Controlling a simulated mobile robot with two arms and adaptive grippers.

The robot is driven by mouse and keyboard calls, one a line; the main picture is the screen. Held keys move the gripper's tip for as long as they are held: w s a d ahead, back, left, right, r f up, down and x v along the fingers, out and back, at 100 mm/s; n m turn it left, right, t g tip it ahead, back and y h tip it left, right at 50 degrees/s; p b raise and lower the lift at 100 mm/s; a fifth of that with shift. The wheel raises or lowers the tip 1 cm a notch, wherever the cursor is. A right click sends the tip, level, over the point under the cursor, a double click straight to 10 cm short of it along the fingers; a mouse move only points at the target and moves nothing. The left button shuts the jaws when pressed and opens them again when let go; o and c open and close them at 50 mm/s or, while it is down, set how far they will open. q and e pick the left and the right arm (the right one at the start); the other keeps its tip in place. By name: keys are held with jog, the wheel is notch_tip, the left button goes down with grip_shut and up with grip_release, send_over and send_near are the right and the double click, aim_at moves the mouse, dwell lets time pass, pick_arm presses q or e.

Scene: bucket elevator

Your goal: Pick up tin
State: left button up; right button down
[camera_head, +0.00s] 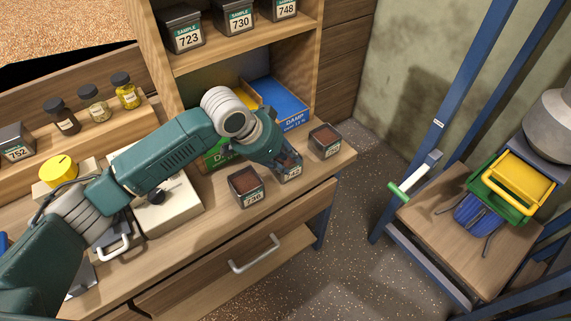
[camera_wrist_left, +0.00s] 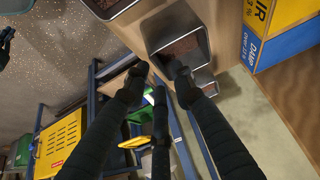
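A grey tin with brown contents (camera_head: 290,171) stands on the wooden bench top, with a number label on its front. My left gripper (camera_head: 280,160) is over and around it and hides part of it. In the left wrist view the tin (camera_wrist_left: 182,44) shows its brown filling, and one dark finger overlaps its near rim. The gripper's dark fingers (camera_wrist_left: 160,88) are spread apart. I cannot tell whether they touch the tin. A second tin (camera_head: 246,186) stands to its left and a third tin (camera_head: 325,140) to its right.
Blue and yellow boxes (camera_head: 276,102) stand behind the tins. Sample tins (camera_head: 238,18) sit on the shelf above. Small jars (camera_head: 94,103) stand on a ledge at left. A drawer handle (camera_head: 254,255) juts from the front. A blue frame with yellow-green machinery (camera_head: 512,185) stands at right, across bare floor.

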aim_at(293, 166)
pick_arm(q)
jog(key=x, duration=0.5)
jog(key=shift+f, duration=0.1)
grip_shut()
